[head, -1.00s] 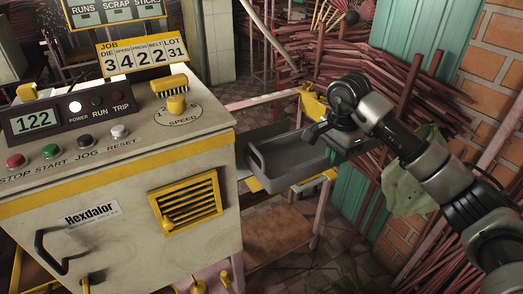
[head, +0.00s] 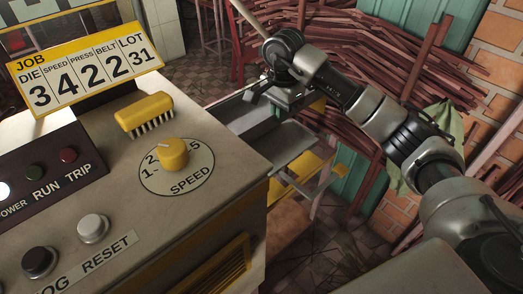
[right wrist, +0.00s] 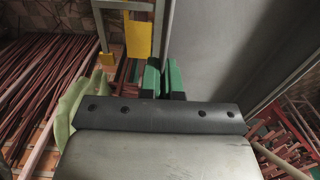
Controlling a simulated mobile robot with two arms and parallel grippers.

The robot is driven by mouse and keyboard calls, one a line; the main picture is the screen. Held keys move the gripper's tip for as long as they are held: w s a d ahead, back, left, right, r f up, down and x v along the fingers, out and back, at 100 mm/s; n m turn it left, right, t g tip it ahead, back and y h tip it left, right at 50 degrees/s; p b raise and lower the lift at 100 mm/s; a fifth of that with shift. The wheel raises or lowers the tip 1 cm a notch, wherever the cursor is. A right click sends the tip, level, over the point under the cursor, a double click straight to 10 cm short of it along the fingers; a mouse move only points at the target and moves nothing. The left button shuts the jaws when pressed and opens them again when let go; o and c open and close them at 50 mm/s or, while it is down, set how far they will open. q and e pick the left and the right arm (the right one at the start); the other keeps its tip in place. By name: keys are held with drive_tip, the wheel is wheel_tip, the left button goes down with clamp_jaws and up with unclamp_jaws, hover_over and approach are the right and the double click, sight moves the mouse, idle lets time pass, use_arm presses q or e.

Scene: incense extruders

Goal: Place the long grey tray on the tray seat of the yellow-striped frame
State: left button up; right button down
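The long grey tray (head: 243,116) is in the head view, beyond the corner of the machine, which hides its near left part. My right gripper (head: 274,100) is at the tray's far side. In the right wrist view, the green fingertips (right wrist: 163,80) close about the tray's thin wall; its broad grey face (right wrist: 222,45) fills the right. The frame with yellow parts (head: 322,166) stands below and to the right, with a flat grey plate (head: 288,143) beside the tray. I cannot tell whether the tray touches the frame. My left gripper is out of view.
The machine (head: 215,190) with its speed knob (head: 173,153) and yellow brush (head: 144,112) takes up the left and foreground. Bundles of reddish sticks (head: 385,55) and a brick wall (head: 490,110) lie behind. Some floor is bare below the frame.

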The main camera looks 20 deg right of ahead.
sight(277, 168)
wheel_tip(277, 168, down, 16)
drive_tip(key=shift+s+f, duration=0.1)
drive_tip(key=shift+f, duration=0.05)
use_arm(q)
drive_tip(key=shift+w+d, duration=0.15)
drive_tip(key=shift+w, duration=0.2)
use_arm(e)
drive_tip(key=shift+f, duration=0.1)
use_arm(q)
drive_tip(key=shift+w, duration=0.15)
use_arm(e)
drive_tip(key=shift+f, duration=0.15)
drive_tip(key=c, duration=1.4)
unclamp_jaws()
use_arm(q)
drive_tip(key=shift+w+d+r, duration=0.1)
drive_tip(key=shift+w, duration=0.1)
use_arm(e)
drive_tip(key=shift+o, duration=0.2)
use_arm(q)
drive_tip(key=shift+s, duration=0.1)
